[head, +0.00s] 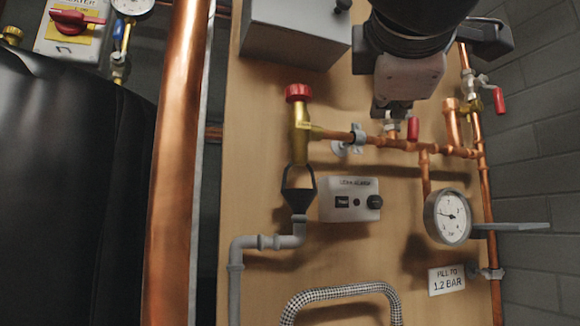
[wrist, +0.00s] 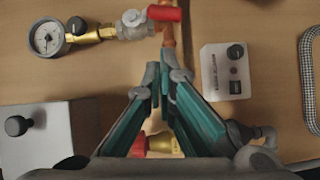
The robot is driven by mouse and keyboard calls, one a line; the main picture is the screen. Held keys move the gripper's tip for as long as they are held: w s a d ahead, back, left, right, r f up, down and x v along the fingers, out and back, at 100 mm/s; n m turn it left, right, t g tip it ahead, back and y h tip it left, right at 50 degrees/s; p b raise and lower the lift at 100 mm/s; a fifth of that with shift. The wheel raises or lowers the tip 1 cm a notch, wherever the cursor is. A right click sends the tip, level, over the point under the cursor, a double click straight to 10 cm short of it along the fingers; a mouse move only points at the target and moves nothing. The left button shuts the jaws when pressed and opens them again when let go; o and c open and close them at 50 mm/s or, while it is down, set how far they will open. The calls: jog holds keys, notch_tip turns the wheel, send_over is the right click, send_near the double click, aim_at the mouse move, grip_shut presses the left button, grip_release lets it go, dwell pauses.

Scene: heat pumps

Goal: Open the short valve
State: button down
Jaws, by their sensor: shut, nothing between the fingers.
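A small valve with a red handle (head: 413,128) sits on the horizontal copper pipe, partly hidden behind my arm in the head view. In the wrist view its red handle (wrist: 164,14) is near the top edge, beside a grey valve body (wrist: 134,24) joined by brass to a round gauge. Another red-handled valve (head: 499,100) is on the vertical pipe at right. I cannot tell by label which is the short valve. My gripper (wrist: 160,68) is shut and empty, its teal-padded fingers together below the first handle in the wrist picture. In the head view its fingertips are hidden.
A red-capped brass valve (head: 300,115) is left of my arm, above a black funnel (head: 298,190). The leak alarm box (head: 348,200), a pressure gauge (head: 447,217), a braided hose (head: 340,290) and a grey box (head: 295,32) are on the wooden board. A thick copper pipe (head: 178,160) stands left.

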jog(key=p+v, duration=0.1)
jog(key=v, duration=0.7)
jog(key=shift+r, duration=0.25)
jog(key=shift+s+a, duration=0.1)
